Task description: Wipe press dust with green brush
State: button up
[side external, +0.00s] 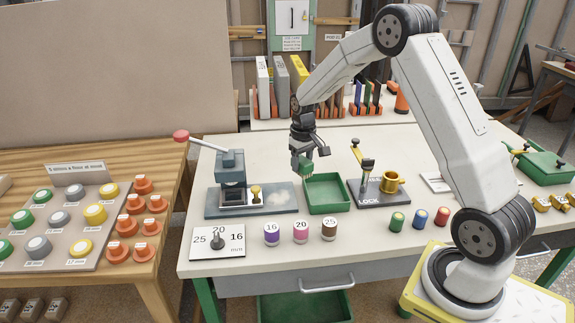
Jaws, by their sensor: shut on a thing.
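My gripper (308,153) is shut on the green brush (304,164). It holds the brush in the air near the back left corner of the green tray (347,207), with the bristles pointing down. The press (231,168) stands to the left on a blue-grey base plate (276,211). It has a long lever with a red knob. A pale patch of dust (281,196) lies on the right part of the base plate, below and left of the brush. The brush is apart from the dust.
A dial plate (203,247) marked 25, 20 and 16 and several numbered cylinders (301,233) stand in front of the press. A LOCK fixture (370,190) with a yellow cup stands right of the tray. Binders (283,85) stand behind.

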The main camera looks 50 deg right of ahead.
jog(key=w+a+n, duration=0.2)
jog(key=w, duration=0.6)
jog(key=shift+a+f+n, duration=0.25)
jog(key=shift+f+n, duration=0.05)
jog(key=shift+n, duration=0.1)
jog(key=shift+f, duration=0.15)
